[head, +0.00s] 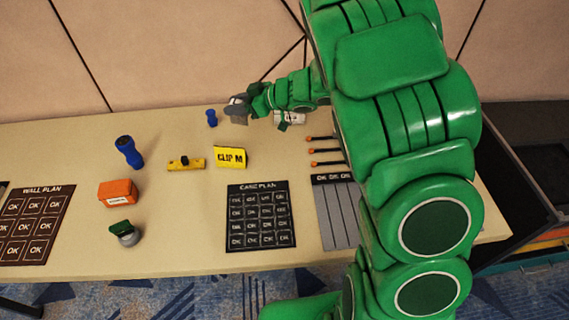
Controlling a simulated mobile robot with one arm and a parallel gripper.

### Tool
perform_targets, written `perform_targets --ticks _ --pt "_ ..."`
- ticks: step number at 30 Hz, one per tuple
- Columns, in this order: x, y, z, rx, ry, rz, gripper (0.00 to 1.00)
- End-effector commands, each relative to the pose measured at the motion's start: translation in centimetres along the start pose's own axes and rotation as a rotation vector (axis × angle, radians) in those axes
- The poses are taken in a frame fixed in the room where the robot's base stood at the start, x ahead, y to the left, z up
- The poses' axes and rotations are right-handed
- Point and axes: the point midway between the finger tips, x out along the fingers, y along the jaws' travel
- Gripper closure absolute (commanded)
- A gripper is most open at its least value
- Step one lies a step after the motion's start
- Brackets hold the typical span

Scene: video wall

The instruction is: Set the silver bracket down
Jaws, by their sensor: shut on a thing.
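My gripper (252,102) is at the far side of the table, at the end of my green arm. It is shut on a small grey piece, the silver bracket (237,109), which shows just left of the green wrist. The bracket is small in the head view, and the finger contact is hard to make out. I cannot tell whether the bracket touches the table top (185,235) or hangs a little above it.
A small blue piece (211,118) stands left of my gripper. The yellow CLIP M block (231,157) lies in front of it, with a yellow bar (186,164) alongside. A dark CASE PLAN board (260,238) lies nearer. A white piece (290,117) sits under my arm.

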Motion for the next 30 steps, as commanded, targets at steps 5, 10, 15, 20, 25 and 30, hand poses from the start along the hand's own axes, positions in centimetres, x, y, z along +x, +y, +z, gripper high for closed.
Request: perform_targets --ticks 5,10,15,20,25,30 --pt "-3.6 1.8 1.9 0.009 -0.001 0.021 1.00" --pt "-6.5 2.8 3.5 0.013 0.001 0.032 1.00" --pt "-8.8 3.4 4.8 0.017 0.001 0.041 1.00" --pt "-10.5 3.7 5.8 0.020 -0.001 0.048 1.00" --pt "-10.7 3.8 7.2 0.022 0.002 0.048 1.00" --pt "-9.8 3.8 9.2 0.024 0.002 0.047 1.00"
